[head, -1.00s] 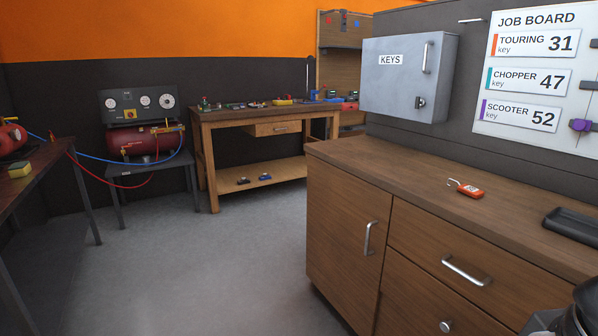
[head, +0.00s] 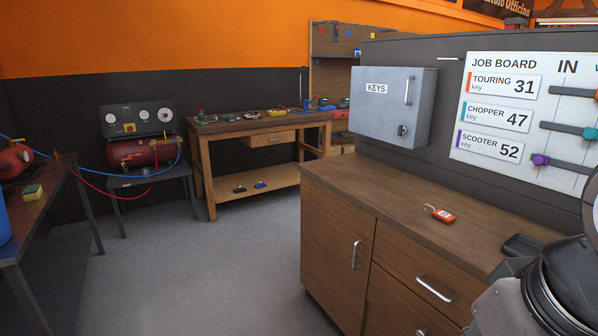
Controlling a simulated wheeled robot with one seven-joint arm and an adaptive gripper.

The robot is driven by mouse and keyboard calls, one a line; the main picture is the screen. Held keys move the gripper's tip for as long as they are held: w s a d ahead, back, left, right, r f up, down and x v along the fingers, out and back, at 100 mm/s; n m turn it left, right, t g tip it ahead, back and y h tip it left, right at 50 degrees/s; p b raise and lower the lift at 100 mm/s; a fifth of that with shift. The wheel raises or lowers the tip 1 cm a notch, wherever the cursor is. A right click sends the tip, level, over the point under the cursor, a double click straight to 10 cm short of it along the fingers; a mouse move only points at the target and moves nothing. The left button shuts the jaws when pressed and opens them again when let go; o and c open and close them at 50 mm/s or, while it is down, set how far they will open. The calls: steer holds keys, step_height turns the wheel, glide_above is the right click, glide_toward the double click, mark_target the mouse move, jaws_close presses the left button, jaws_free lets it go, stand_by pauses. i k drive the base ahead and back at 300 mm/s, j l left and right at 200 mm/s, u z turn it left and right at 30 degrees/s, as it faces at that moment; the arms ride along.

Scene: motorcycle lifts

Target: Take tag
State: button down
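My arm shows at the lower right, large and close, in front of the counter's right part. Nothing is seen touching the tag.
A grey KEYS box (head: 392,108) hangs above the counter, beside a white job board (head: 500,130) with sliders. A workbench (head: 250,128) and compressor (head: 140,150) stand behind. Grey floor (head: 220,270) is clear at left.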

mark_target(447, 219)
steer(key=i+j, duration=0.1)
steer(key=i, duration=0.45)
steer(key=i+j, duration=0.15)
steer(key=i, duration=0.4)
steer(key=i+j+z, duration=0.2)
steer(key=i+z, duration=0.25)
steer(key=i+j+z, duration=0.45)
steer(key=i+z, duration=0.1)
steer(key=z, duration=0.4)
